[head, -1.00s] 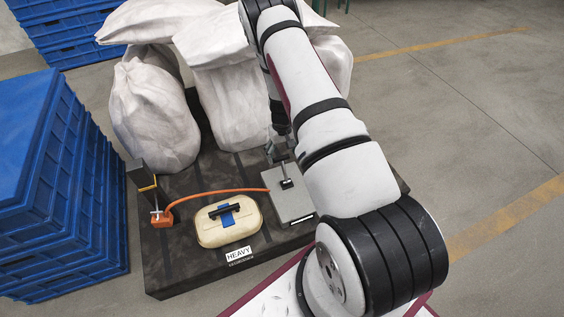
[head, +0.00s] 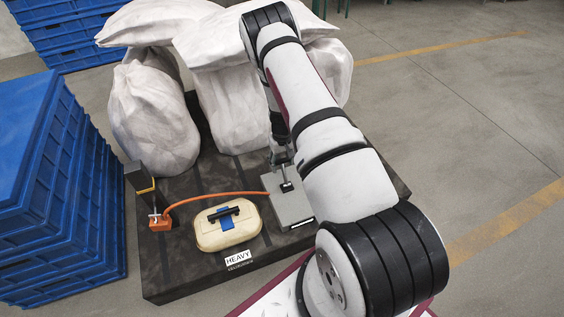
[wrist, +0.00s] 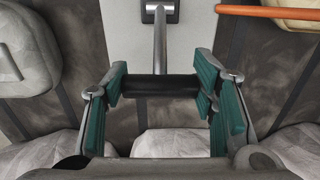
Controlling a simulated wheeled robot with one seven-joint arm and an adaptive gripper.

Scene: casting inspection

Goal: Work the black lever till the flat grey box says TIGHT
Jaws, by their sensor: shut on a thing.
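The flat grey box (head: 292,210) lies on the dark platform, partly hidden by my arm. A small light strip shows at its near edge, but I cannot read any word on it. The lever rises from a black pivot on the box; its metal rod (wrist: 160,42) ends in a black crosswise grip (wrist: 160,86). My gripper (wrist: 163,88), with green pads, is shut on this black grip, with its fingers at both ends. In the head view my gripper (head: 281,158) is small and partly covered by my arm, at the far side of the box.
An orange hose (head: 215,194) runs from the box to an orange block (head: 160,222). A cream case (head: 228,224) lies left of the box, near a HEAVY label (head: 238,257). White sacks (head: 225,105) stand close behind. Blue crates (head: 60,190) are stacked at left.

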